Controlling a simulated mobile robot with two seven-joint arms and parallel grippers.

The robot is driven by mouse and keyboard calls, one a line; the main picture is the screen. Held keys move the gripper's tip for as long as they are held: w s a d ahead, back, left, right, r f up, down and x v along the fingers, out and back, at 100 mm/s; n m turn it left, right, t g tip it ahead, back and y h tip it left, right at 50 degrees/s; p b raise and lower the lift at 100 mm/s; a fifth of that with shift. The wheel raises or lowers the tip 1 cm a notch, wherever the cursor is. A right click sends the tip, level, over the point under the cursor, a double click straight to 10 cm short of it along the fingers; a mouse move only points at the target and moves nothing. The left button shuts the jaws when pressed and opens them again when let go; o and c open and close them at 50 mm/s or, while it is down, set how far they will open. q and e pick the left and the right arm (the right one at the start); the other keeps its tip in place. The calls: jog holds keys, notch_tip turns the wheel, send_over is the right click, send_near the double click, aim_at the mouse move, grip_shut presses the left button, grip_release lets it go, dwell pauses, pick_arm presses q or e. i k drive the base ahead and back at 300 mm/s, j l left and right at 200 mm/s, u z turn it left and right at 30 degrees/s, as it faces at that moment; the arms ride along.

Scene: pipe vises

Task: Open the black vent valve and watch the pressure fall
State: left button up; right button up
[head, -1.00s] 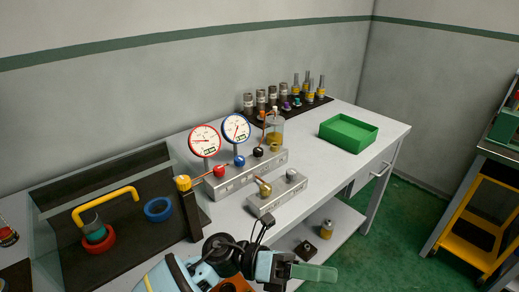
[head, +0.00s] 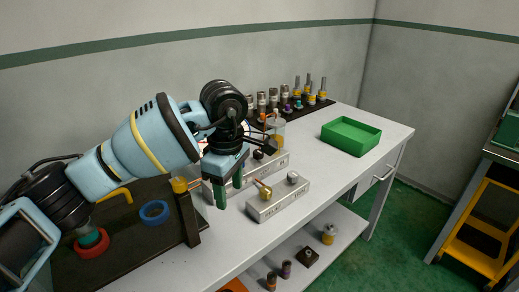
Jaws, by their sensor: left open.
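The grey valve manifold (head: 272,167) stands on the workbench, partly hidden behind my left arm and gripper. The black vent valve knob (head: 258,155) shows on its top, just right of my left gripper. My left gripper (head: 228,192) points down with its green fingers apart and empty, in front of the manifold's left part. Whether a finger touches the manifold cannot be told. The two pressure gauges are almost wholly hidden behind my left arm, so no needle can be read. The red and blue valve knobs are hidden too. My right gripper is not in view.
A smaller grey block (head: 280,203) with a brass valve stands in front of the manifold.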

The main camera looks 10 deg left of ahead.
aim_at(258, 155)
jog(key=i, duration=0.95)
